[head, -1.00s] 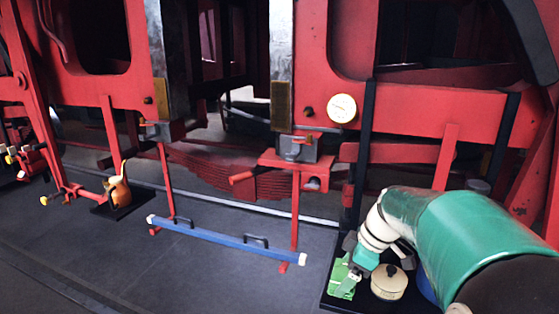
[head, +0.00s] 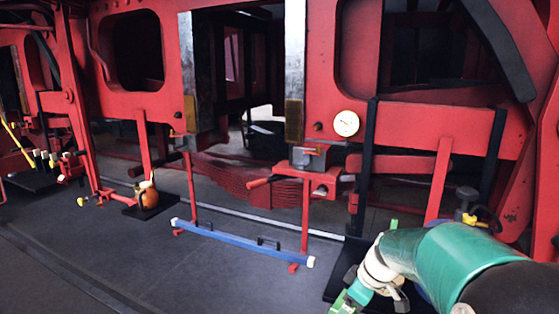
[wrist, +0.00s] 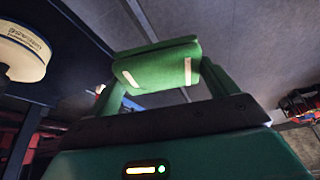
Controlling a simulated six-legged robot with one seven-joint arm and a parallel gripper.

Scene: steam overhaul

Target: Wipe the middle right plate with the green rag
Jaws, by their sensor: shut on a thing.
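My gripper (wrist: 165,95) is shut on the folded green rag (wrist: 160,65), which has pale stripes, in the wrist view. In the head view my gripper (head: 352,294) is low in the picture, near the black tray (head: 342,278), and the rag is hard to tell from the green fingers. Two upright grey metal plates stand in the red frame, a left one (head: 187,60) and a right one (head: 295,55), each with a brownish block at its lower end. The right plate is well above and left of my gripper. I cannot tell which surface is the middle right plate.
A cream tin (wrist: 22,48) is left of the rag in the wrist view. A blue bar (head: 240,243) lies on the floor. A red stand (head: 305,205) is below the right plate. An orange oil can (head: 148,197) stands at left.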

